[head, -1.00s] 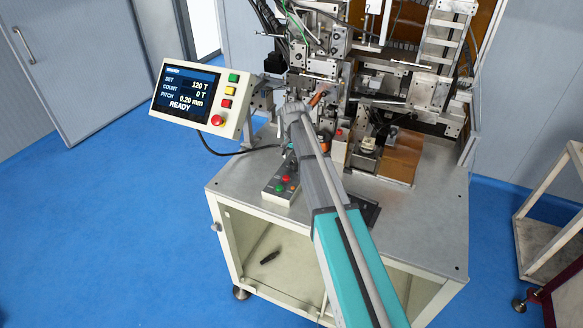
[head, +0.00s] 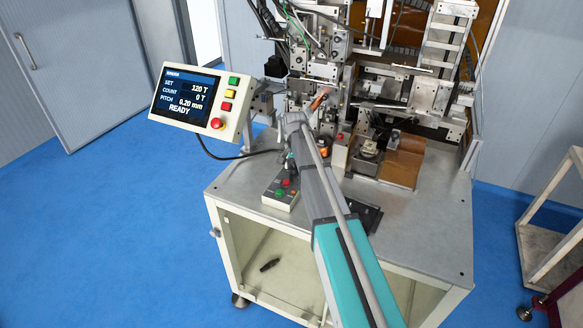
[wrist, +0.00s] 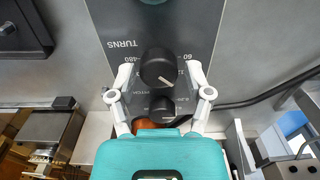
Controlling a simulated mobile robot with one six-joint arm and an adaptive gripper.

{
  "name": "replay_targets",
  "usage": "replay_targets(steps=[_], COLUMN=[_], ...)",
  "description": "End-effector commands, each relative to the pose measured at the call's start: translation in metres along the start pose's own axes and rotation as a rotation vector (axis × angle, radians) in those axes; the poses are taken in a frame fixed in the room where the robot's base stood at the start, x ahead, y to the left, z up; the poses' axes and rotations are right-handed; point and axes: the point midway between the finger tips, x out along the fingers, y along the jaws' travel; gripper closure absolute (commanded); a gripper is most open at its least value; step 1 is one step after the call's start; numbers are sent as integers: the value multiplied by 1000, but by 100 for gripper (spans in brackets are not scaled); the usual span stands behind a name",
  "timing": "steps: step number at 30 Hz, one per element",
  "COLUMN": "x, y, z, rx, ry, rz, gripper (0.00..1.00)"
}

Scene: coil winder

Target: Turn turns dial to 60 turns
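The turns dial (wrist: 158,68) is a round black knob with a white pointer line on a dark panel marked TURNS, seen in the wrist view. Its line points to the lower right of the picture. A smaller black pitch dial (wrist: 162,108) sits below it. My gripper (wrist: 159,72) is open, with one white finger on each side of the turns dial and visible gaps between. Whether the fingertips are level with the knob in depth, I cannot tell. My arm hides the dials there.
A small button box (head: 281,189) stands on the machine table (head: 236,190), left of my arm. Winder mechanisms crowd the space behind my gripper. In the wrist view a black cable (wrist: 265,100) runs to the right of the panel. A cart (head: 548,240) stands at far right.

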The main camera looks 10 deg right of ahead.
Motion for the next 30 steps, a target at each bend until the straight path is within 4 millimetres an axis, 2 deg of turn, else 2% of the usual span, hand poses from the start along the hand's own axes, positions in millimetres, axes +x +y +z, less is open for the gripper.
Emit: replay_targets(steps=[1, 8, 9, 13, 30], x=[0, 0, 0, 0, 0], y=[0, 0, -12, -4, -1], z=[0, 0, 9, 2, -4], rx=[0, 0, -3, -1, 0], ry=[0, 0, 0, 0, 4], rz=[0, -1, -1, -4, -3], gripper=[55, 98, 100, 100, 100])
